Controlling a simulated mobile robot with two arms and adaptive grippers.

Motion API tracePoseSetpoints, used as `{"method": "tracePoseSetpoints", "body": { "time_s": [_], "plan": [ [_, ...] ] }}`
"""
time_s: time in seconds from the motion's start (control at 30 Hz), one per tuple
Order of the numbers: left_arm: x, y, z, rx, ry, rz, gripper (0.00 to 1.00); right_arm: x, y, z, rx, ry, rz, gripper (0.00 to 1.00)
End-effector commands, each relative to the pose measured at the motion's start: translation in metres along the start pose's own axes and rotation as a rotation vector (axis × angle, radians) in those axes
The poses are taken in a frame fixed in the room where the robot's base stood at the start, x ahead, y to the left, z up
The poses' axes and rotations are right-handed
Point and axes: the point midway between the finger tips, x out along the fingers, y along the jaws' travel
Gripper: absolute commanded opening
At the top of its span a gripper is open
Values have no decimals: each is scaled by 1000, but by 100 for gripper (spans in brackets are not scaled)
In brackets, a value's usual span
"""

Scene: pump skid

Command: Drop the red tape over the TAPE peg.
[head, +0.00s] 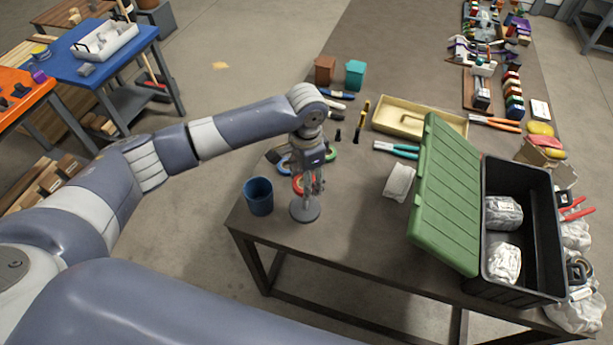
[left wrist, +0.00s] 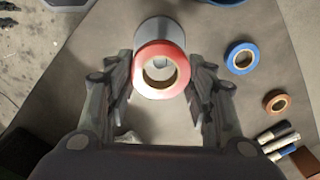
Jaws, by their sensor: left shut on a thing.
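My left gripper (head: 311,188) points down near the front left corner of the table, its fingers shut on the red tape roll (head: 298,185). In the left wrist view the red tape (left wrist: 179,55) lies between the fingertips (left wrist: 162,75), its hole facing the camera. A grey peg stand with a round base (head: 305,211) is directly below the gripper. The base also shows behind the tape in the left wrist view (left wrist: 153,32). A pale round spot shows through the tape's hole, perhaps the peg's top. I cannot tell the remaining gap. No TAPE label is readable.
A blue cup (head: 259,196) stands just left of the stand. Other tape rolls lie close by, including a blue one (left wrist: 242,58) and a copper one (left wrist: 276,103). A white object (head: 399,183) and a black bin with a green lid (head: 446,195) are to the right.

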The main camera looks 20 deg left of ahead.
Motion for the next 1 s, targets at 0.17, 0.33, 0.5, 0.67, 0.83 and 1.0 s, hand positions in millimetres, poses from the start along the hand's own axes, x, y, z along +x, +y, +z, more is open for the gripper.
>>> {"method": "tracePoseSetpoints", "body": {
  "time_s": [0.17,0.33,0.5,0.67,0.83,1.0],
  "plan": [
    [0,0,0,-1,0,1,30,-5,0,0,0,0,0,40],
    [0,0,0,0,0,1,30,-4,0,0,0,0,0,40],
    [1,0,0,0,0,1,30,-4,0,0,0,0,0,40],
    [3,0,0,-1,0,2,30,-6,0,0,0,-1,0,40],
    [7,0,0,-1,1,1,30,-7,0,0,0,-1,0,40],
    [8,0,0,0,1,0,30,-7,0,0,0,-1,0,40]
  ]
}}
